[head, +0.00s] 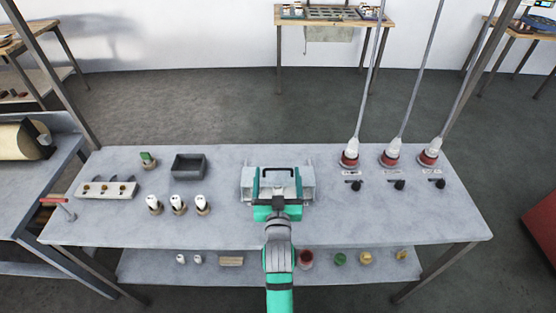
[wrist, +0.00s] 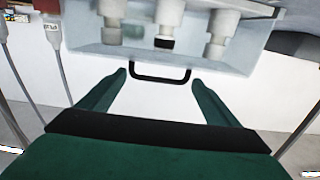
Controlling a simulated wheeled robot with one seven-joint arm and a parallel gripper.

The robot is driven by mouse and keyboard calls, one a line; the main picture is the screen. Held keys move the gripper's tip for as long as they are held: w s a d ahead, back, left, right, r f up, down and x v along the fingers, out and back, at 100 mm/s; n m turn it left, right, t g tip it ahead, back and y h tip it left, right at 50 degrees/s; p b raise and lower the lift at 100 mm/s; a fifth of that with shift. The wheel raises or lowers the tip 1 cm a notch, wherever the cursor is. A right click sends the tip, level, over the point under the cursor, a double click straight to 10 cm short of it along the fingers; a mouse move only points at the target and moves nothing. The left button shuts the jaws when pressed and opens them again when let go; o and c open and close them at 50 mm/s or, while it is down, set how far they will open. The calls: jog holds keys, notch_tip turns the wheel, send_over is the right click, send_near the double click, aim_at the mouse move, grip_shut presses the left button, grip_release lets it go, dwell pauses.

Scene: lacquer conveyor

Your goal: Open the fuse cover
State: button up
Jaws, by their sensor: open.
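The fuse cover (head: 308,181) is on a pale grey box at the middle of the table. Its black handle (head: 278,169) shows at the far side in the head view. In the wrist view the black U-shaped handle (wrist: 160,79) lies between my fingertips, with a gap on each side. Several pale fuses (wrist: 168,12) show behind the clear-looking panel (wrist: 85,42). I cannot tell whether the cover is fully closed. My gripper (head: 277,184) is open and empty over the box, its green fingers (wrist: 160,76) either side of the handle. My wrist hides the box's near part.
A dark open bin (head: 189,177) and several white fuses (head: 178,203) stand left of the box. Several hanging cables end in red-based plugs (head: 349,158) at the right, with black knobs (head: 399,185) before them. The table's (head: 400,225) front right is clear.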

jog(key=shift+w, duration=3.35)
